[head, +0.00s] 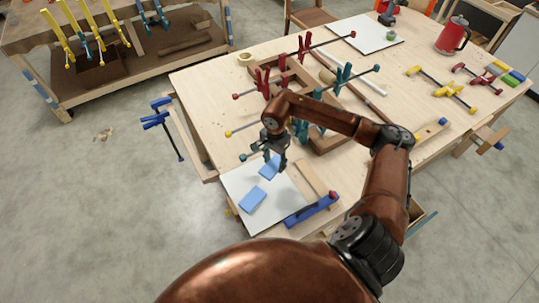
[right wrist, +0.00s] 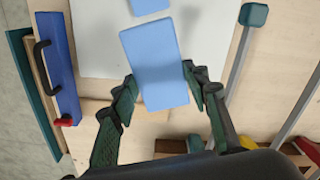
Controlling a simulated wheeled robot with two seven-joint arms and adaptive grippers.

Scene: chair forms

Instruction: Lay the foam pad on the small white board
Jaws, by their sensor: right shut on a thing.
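A light blue foam pad (head: 270,167) is between the fingers of my right gripper (head: 276,158), which is shut on it. In the right wrist view the pad (right wrist: 155,65) shows with one finger on each long side. The small white board (head: 285,198) lies at the near left corner of the table. The held pad overlaps the board's far part in the picture; its height above the board is hard to tell. A second light blue pad (head: 252,200) lies on the board, and its edge shows in the right wrist view (right wrist: 149,5). My left gripper is not in view.
A blue tool with a dark handle (head: 312,210) and a wooden strip (head: 318,183) lie right of the board. A clamped wooden frame (head: 320,140) stands behind. A larger white board (head: 362,35) and a red kettle (head: 453,35) are at the back.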

